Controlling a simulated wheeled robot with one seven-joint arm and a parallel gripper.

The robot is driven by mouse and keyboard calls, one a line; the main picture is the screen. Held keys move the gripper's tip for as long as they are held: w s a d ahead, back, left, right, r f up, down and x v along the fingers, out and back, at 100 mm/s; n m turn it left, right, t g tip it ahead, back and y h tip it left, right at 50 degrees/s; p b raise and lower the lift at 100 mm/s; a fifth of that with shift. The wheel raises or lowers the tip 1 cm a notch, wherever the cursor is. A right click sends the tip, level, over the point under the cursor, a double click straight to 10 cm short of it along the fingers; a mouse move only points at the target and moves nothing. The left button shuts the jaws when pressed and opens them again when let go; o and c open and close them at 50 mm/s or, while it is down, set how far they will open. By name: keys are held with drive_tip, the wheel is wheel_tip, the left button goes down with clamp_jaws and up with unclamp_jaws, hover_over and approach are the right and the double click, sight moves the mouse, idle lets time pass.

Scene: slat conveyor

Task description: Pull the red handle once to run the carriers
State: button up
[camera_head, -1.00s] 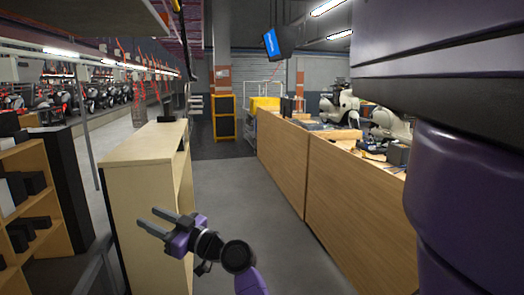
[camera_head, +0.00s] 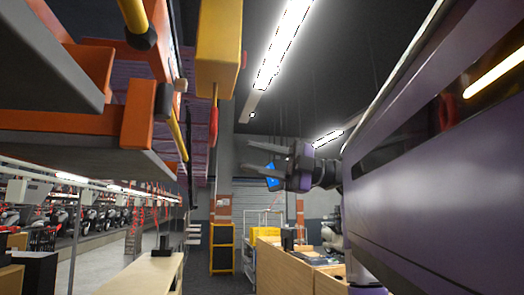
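A red handle (camera_head: 213,128) hangs on a thin cord or rod below a yellow box (camera_head: 219,45), left of centre in the head view. My gripper (camera_head: 247,156) is to the right of the handle and appears slightly lower in the picture. Its two dark fingers point left and are spread, with nothing between them. It is apart from the handle; the depth between them is hard to tell. Dark flat carriers (camera_head: 85,150) with orange frames (camera_head: 137,112) hang at the upper left.
A yellow pole (camera_head: 178,135) runs down beside the carriers. Wooden benches (camera_head: 283,268) stand at the lower right. Open air lies between my gripper and the handle in the picture.

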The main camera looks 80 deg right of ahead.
drive_tip(key=shift+n, duration=0.4)
drive_tip(key=w+a+r, duration=0.1)
drive_tip(key=w, duration=0.1)
drive_tip(key=w+a+r, duration=0.1)
drive_tip(key=w+a, duration=0.1)
drive_tip(key=w, duration=0.1)
drive_tip(key=w+a+r, duration=0.1)
drive_tip(key=w+a, duration=0.1)
drive_tip(key=shift+w+a+b, duration=0.1)
drive_tip(key=shift+w+b, duration=0.3)
drive_tip(key=shift+c, duration=0.3)
clamp_jaws()
idle(0.6)
